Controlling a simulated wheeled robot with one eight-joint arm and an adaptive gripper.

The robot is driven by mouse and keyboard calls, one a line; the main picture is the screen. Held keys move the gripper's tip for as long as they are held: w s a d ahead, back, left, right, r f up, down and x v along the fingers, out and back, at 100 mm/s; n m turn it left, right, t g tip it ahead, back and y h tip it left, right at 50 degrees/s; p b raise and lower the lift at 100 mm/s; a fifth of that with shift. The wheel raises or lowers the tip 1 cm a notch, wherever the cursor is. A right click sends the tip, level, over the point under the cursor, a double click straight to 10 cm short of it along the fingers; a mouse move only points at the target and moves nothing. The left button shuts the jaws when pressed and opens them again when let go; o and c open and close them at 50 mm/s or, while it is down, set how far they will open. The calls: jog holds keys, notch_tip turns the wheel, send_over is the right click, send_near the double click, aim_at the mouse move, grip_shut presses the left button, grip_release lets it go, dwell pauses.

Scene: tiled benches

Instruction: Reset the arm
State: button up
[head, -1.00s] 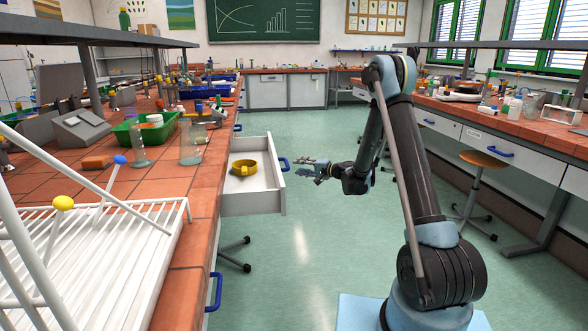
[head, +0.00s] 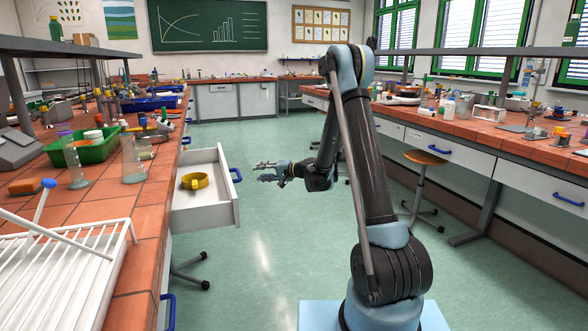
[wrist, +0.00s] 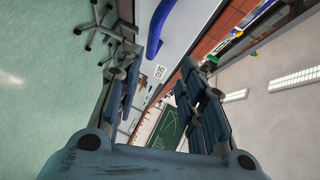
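My arm (head: 372,170) stands over the aisle, bent, with its forearm reaching left at drawer height. My gripper (head: 262,172) hangs in free air to the right of an open white drawer, pointing left towards it in the head view. In the wrist view my gripper (wrist: 163,95) shows its two blue padded fingers spread apart with nothing between them. The bench edge and a blue handle (wrist: 158,28) show beyond the fingers.
The open drawer (head: 222,207) juts from the left tiled bench and holds a yellow ring-shaped thing (head: 195,182). A white rack (head: 70,275), a green crate (head: 92,150) and glassware stand on that bench. A stool (head: 425,160) stands by the right bench. The aisle floor is clear.

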jog(key=s+d+r+n+g+h, duration=0.1)
jog(key=s+d+r+h, duration=0.25)
jog(key=s+d, duration=0.55)
jog(key=s+d+r+n+g+h, duration=0.1)
jog(key=s+d+r+n+h, duration=0.15)
jog(key=s+d+r, duration=0.55)
jog(key=s+d+f+h, duration=0.2)
jog(key=s+d+f, duration=0.2)
jog(key=s, duration=0.6)
jog(key=s+d+f+g+h, duration=0.1)
jog(key=s+d+f+h, duration=0.2)
jog(key=s+d, duration=0.6)
jog(key=s+d+f+g+h, duration=0.1)
jog(key=s+d+f+h, duration=0.2)
jog(key=s+d, duration=0.4)
jog(key=s+f, duration=0.1)
jog(key=s, duration=0.4)
jog(key=shift+s+f+m, duration=0.15)
jog(key=shift+f+m, duration=0.2)
jog(key=shift+f, duration=0.05)
